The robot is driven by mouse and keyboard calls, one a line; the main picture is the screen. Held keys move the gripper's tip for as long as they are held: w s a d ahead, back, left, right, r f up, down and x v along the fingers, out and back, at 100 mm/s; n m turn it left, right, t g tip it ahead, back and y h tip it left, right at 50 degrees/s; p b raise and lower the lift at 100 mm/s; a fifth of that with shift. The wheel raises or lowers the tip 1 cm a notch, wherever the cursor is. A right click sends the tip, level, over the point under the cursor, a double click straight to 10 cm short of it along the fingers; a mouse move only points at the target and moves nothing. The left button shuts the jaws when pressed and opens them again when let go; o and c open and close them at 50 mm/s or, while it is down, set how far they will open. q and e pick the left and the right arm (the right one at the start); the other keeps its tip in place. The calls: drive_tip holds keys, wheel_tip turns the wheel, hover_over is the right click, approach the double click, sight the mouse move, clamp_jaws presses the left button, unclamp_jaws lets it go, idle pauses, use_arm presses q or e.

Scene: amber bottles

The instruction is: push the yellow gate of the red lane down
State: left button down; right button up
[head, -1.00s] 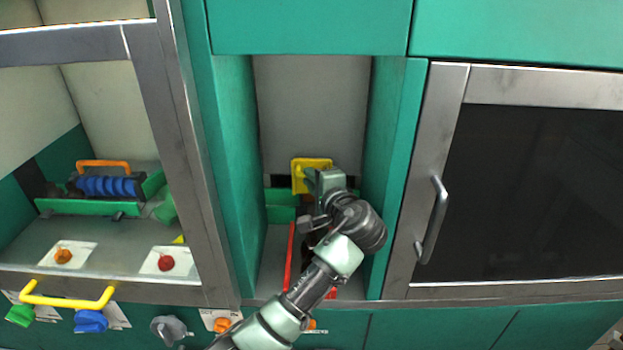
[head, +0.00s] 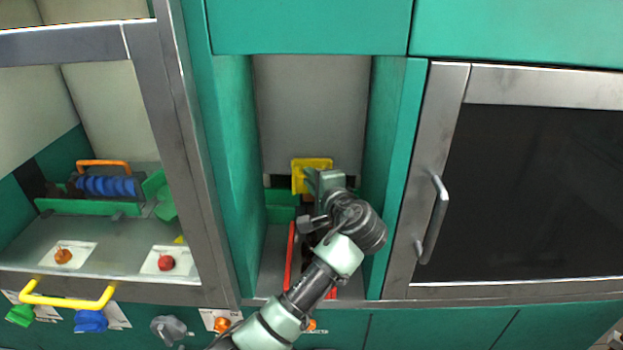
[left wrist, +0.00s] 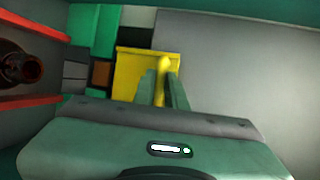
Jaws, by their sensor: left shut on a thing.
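The yellow gate (head: 312,163) stands at the back of the middle bay, above the lane with red rails (head: 290,255). In the left wrist view the gate is a yellow plate (left wrist: 130,66) with a rounded upright handle (left wrist: 163,75). My left gripper (head: 311,180) is at the gate, and its fingers (left wrist: 162,88) are shut on the handle. An amber bottle (left wrist: 22,68) lies between the red rails in the left wrist view. My arm covers much of the lane in the head view. My right gripper is not in view.
Green walls (head: 233,170) close in the bay on both sides. A steel-framed dark door (head: 540,190) is at right. At left, a glass-fronted cabinet holds a green rack with blue discs (head: 105,186). Knobs (head: 90,320) line the front below.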

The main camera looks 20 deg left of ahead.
use_arm(q)
wheel_tip(320, 180, down, 4)
drive_tip(key=shift+f+b, duration=0.1)
drive_tip(key=shift+b, duration=0.95)
drive_tip(key=c, duration=1.5)
unclamp_jaws()
drive_tip(key=shift+o, duration=0.2)
drive_tip(key=shift+d, duration=0.1)
drive_tip(key=b+v, duration=0.2)
drive_tip(key=v, duration=0.5)
drive_tip(key=shift+s+d+b, duration=0.2)
drive_tip(key=shift+s+b, duration=0.1)
